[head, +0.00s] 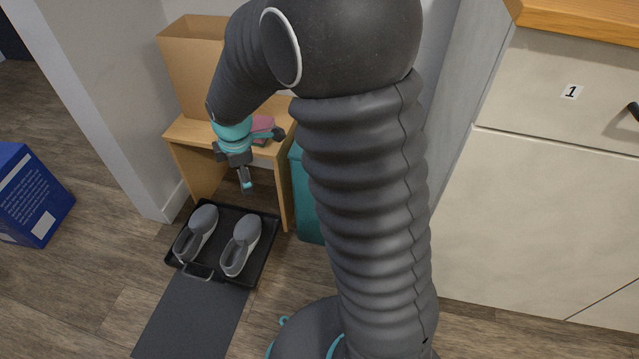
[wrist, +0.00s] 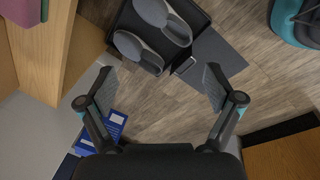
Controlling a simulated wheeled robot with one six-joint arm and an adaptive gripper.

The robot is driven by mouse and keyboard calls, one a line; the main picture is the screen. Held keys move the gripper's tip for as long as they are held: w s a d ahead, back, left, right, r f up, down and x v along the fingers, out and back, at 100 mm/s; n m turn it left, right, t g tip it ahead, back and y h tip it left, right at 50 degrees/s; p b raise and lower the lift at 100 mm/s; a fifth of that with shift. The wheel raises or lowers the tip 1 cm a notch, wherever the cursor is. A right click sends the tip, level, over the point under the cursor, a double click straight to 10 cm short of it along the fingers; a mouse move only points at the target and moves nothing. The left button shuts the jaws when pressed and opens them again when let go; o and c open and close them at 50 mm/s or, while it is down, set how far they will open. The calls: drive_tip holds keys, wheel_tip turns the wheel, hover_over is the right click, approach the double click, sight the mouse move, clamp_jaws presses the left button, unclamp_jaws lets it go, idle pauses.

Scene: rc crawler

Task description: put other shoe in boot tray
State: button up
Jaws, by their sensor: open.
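Two grey slip-on shoes lie side by side in the black boot tray on the floor. The left shoe (head: 196,233) and the right shoe (head: 241,245) both rest inside the tray (head: 262,256). In the wrist view the shoes (wrist: 139,52) and (wrist: 163,20) show at the top, with the tray's dark edge (wrist: 200,22) beside them. My gripper (head: 246,186) is above the tray's far edge, near the wooden bench. Its two fingers (wrist: 160,92) are spread wide in the wrist view with nothing between them.
A wooden bench (head: 190,133) behind the tray bears a cardboard box (head: 188,70) and a reddish item (head: 263,125). A teal bin (head: 308,215) stands right of it. A grey mat (head: 190,320) lies before the tray. A blue box (head: 35,195) stands left; cabinets (head: 560,210) stand right.

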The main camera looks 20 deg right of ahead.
drive_tip(key=s+d+r+m+t, duration=0.1)
drive_tip(key=s+d+r+m, duration=0.25)
drive_tip(key=s+r, duration=0.2)
drive_tip(key=s+d+r+m+t, duration=0.1)
drive_tip(key=s+d+r+m, duration=0.1)
drive_tip(key=s+r+m, duration=0.4)
drive_tip(key=s+d+r+m, duration=0.2)
drive_tip(key=s+m, duration=0.2)
drive_tip(key=s, duration=0.2)
drive_tip(key=s+d+r+m+t, duration=0.1)
drive_tip(key=s+d+r+m, duration=0.1)
drive_tip(key=s, duration=0.4)
drive_tip(key=shift+s+r+m+t, duration=0.35)
drive_tip(key=shift+r+m, duration=0.35)
drive_tip(key=shift+m, duration=0.55)
